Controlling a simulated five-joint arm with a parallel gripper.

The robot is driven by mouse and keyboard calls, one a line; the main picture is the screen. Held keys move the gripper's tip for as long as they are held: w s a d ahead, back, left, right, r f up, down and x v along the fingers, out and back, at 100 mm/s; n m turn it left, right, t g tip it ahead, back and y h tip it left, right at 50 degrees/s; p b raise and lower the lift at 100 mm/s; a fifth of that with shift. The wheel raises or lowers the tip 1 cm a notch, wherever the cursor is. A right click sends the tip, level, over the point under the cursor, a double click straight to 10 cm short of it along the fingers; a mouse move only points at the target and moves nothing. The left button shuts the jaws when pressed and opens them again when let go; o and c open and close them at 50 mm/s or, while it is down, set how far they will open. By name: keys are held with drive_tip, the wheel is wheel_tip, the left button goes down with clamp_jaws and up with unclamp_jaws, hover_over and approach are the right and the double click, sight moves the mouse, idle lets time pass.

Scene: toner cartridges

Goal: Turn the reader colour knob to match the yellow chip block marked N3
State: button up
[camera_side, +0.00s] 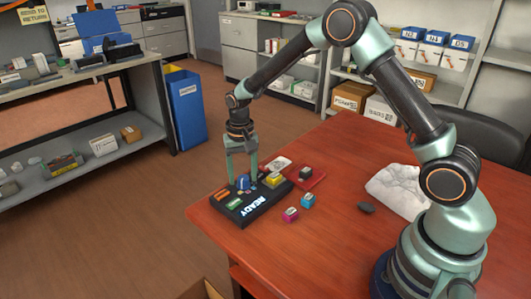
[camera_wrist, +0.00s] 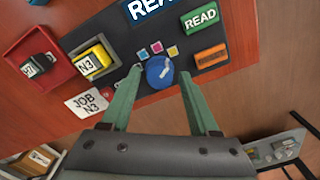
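The blue knob (camera_wrist: 160,72) stands on the dark reader (camera_side: 252,206), with a pale pointer mark on its upper right part. Cyan (camera_wrist: 142,54), magenta (camera_wrist: 156,47) and yellow (camera_wrist: 170,42) squares lie beside it; I cannot tell exactly which one the mark points at. My gripper (camera_wrist: 160,82) is open, one finger on each side of the knob, with gaps showing in the wrist view. In the side view my gripper (camera_side: 243,180) points down at the knob. The yellow chip block (camera_wrist: 94,60), marked N3, sits on the reader; it also shows in the side view (camera_side: 273,179).
The reader has a green READ button (camera_wrist: 201,19), an orange button (camera_wrist: 211,55) and a READY display (camera_wrist: 148,7). A JOB N3 card (camera_wrist: 89,102) and a red tray (camera_wrist: 22,49) with a dark block lie nearby. Magenta (camera_side: 291,214) and cyan (camera_side: 308,200) blocks stand on the table.

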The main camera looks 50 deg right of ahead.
sight(243, 177)
idle(0.3)
wheel_tip(243, 177, up, 12)
idle(0.5)
drive_tip(key=s+r+n+t, duration=0.3)
drive_tip(key=s+r, duration=0.6)
drive_tip(key=s+d+n+t, duration=0.1)
drive_tip(key=s+n+t, duration=0.1)
drive_tip(key=s, duration=0.7)
drive_tip(key=shift+s+d+n+t, duration=0.25)
drive_tip(key=shift+s+n+t, duration=0.1)
drive_tip(key=shift+n, duration=0.25)
